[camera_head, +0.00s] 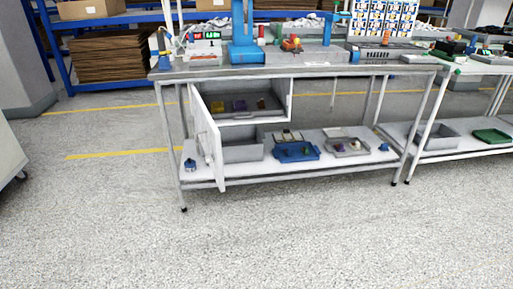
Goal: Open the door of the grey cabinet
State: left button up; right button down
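A pale grey cabinet (291,101) hangs under the left part of the workbench top. Its door (207,138) is at the cabinet's left side and stands swung open toward me, seen almost edge-on. The cabinet's inside shows a dark tray (249,113) with small yellow and purple items. A small handle-like part shows on the door's left face, too small to make out. Neither of my grippers is in view.
The bench (330,70) carries tools and a blue device (244,40). Its lower shelf (340,165) holds a grey bin (243,153), a blue tray (296,152) and a grey tray. Another grey-white unit (9,160) stands at the left edge. The floor in front is clear.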

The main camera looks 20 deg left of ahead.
aim_at(209, 134)
jog(key=z, duration=0.15)
jog(key=i, duration=1.05)
jog(key=u, duration=1)
jog(key=i, duration=0.6)
jog(key=u, duration=0.65)
